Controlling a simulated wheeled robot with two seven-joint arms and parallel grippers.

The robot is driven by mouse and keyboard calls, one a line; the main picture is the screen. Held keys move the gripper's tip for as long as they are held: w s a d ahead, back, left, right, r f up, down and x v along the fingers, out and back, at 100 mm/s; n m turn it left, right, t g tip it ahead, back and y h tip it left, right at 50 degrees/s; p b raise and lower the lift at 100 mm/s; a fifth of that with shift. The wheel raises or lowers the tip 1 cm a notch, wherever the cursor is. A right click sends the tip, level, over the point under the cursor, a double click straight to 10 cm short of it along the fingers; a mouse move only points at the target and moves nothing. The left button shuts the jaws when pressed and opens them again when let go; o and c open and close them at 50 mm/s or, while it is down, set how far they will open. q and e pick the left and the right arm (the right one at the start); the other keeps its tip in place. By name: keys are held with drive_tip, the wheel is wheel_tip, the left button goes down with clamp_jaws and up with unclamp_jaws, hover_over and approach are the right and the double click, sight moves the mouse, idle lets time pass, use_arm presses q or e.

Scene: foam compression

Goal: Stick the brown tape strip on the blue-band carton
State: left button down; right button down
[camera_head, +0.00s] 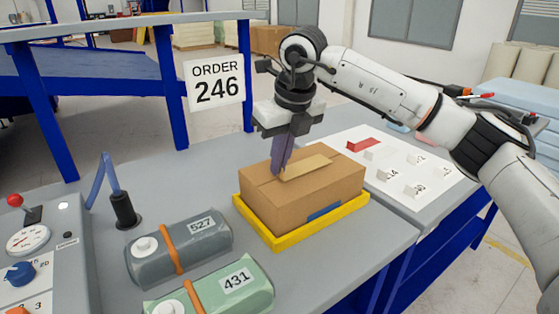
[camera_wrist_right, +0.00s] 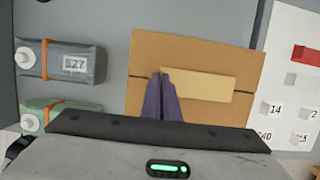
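The blue-band carton (camera_head: 284,209) is a brown closed box in a yellow tray (camera_head: 280,242); a blue patch shows low on its front side. The brown tape strip (camera_head: 308,166), a flat tan piece, lies along the seam on the carton top; it also shows in the wrist view (camera_wrist_right: 205,86). My right gripper (camera_head: 280,172) points down over the carton, its purple fingers close together at the strip's left end. That end is between or under the fingertips. Whether the whole strip touches the carton is hard to tell. My left gripper is not in view.
A grey pack marked 527 (camera_head: 190,243) and a green pack marked 431 (camera_head: 220,288) lie left of the carton. A white board (camera_head: 400,165) with a red block and small numbered pieces is at right. An ORDER 246 sign (camera_head: 215,82) stands behind. A gauge panel is at far left.

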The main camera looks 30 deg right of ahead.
idle(0.4)
drive_tip(key=shift+f, duration=0.35)
idle(0.6)
drive_tip(key=shift+s+f, duration=0.1)
drive_tip(key=shift+f, duration=0.1)
idle(0.9)
drive_tip(key=c, duration=2)
unclamp_jaws()
drive_tip(key=shift+r, duration=0.1)
drive_tip(key=shift+r+p, duration=0.35)
drive_tip(key=shift+r, duration=0.3)
drive_tip(key=shift+r+p, duration=2.15)
drive_tip(key=shift+r, duration=0.8)
